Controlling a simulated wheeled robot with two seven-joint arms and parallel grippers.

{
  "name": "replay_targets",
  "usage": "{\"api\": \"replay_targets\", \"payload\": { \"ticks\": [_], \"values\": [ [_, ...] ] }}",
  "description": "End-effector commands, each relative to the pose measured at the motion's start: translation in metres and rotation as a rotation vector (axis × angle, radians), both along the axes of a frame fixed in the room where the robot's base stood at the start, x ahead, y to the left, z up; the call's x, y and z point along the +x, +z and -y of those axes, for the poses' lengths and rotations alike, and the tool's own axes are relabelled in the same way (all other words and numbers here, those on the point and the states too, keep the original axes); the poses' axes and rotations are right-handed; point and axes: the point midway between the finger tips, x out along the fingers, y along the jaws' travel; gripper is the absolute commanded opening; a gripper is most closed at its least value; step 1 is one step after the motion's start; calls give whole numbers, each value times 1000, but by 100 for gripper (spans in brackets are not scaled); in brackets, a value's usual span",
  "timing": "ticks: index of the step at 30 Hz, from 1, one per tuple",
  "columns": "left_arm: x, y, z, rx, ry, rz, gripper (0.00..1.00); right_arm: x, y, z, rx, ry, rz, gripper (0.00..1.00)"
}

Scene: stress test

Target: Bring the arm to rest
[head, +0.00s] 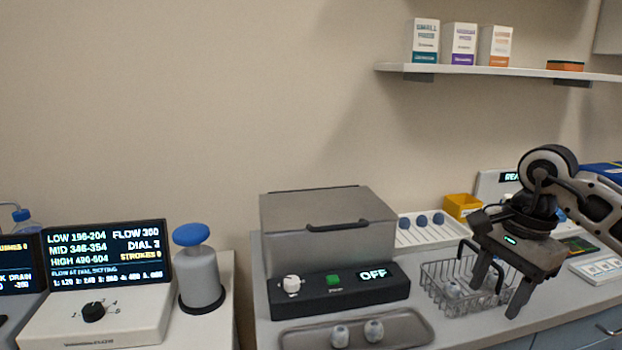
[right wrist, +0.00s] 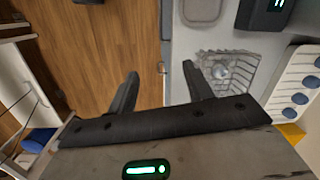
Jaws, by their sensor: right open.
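My right gripper (head: 502,291) comes in from the right in the head view. It is open and empty, its fingers pointing down, in front of and partly over the right part of a wire basket (head: 432,286). In the right wrist view its two fingers (right wrist: 158,85) stand wide apart with floor and counter edge behind them. The wire basket (right wrist: 226,70) shows there beyond the right finger, with pale round-topped items in it. My left gripper is not in view.
A grey lidded machine (head: 330,225) reading OFF stands mid-counter, with a metal tray (head: 410,330) holding two small vials before it. A white rack (head: 405,238) with blue caps and a yellow bin (head: 462,206) stand behind. A blue-topped pump bottle (head: 198,275) and display box are left.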

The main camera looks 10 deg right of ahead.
Motion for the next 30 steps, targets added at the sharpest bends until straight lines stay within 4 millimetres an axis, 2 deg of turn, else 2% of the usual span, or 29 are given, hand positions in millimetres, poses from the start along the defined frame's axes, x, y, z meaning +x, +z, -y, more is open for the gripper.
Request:
{"api": "replay_targets", "payload": {
  "ticks": [8, 13, 16, 18, 20, 22, 25, 28, 30],
  "values": [
    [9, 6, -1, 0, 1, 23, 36, 8, -21, -82, 287, 13, 48, 51],
    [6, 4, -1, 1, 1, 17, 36, 4, -23, -155, 593, -28, 49, 51],
    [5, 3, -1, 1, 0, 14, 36, -6, -9, -215, 901, -118, 1, 51],
    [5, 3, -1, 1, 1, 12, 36, -12, 12, -251, 1161, -233, -69, 51],
    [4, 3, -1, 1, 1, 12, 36, -14, 34, -270, 1381, -362, -150, 51],
    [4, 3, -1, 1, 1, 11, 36, -12, 58, -278, 1624, -543, -267, 51],
    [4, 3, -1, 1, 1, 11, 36, 1, 79, -265, 1936, -856, -466, 51],
    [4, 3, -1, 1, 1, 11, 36, 17, 75, -233, 2190, -1235, -691, 51],
    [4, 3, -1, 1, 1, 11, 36, 26, 54, -205, 2325, -1537, -856, 51]
  ]
}}
